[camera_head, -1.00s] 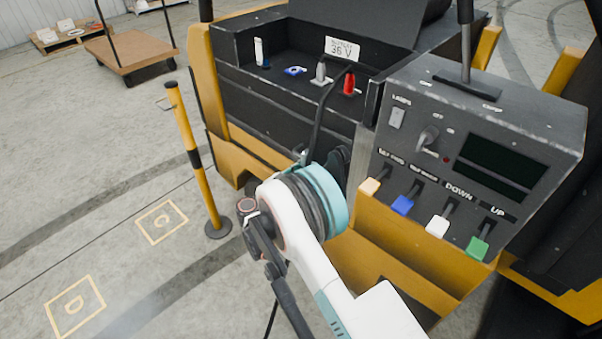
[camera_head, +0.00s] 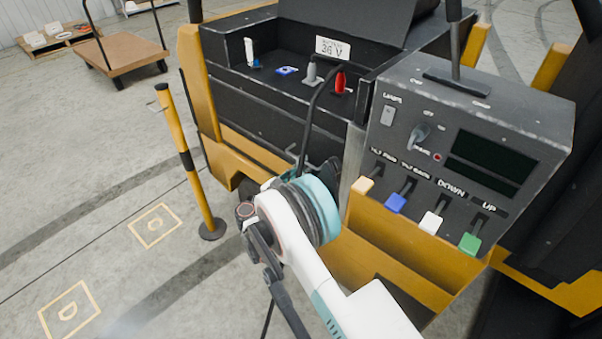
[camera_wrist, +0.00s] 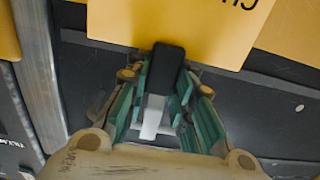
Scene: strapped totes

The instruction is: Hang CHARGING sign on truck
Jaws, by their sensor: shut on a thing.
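The yellow sign (camera_wrist: 185,22) is at the top of the wrist view, its letters "CH" upside down and the rest cut off. My gripper (camera_wrist: 163,72) is shut on a black piece (camera_wrist: 165,62) at the sign's lower edge, with a pale strip below it between the teal fingers. The truck (camera_head: 400,245) is yellow and black, with a dark open compartment and a control box. In the head view my wrist is in front of the truck's side, below the compartment. My gripper and the sign are mostly hidden there behind the wrist.
A black cable (camera_head: 308,115) runs from the connectors in the compartment down toward my wrist. The control box (camera_head: 475,140) with coloured levers stands right of my arm. A yellow-black post (camera_head: 190,160) stands at left, with a flat cart (camera_head: 125,52) behind. Floor at left is mostly open.

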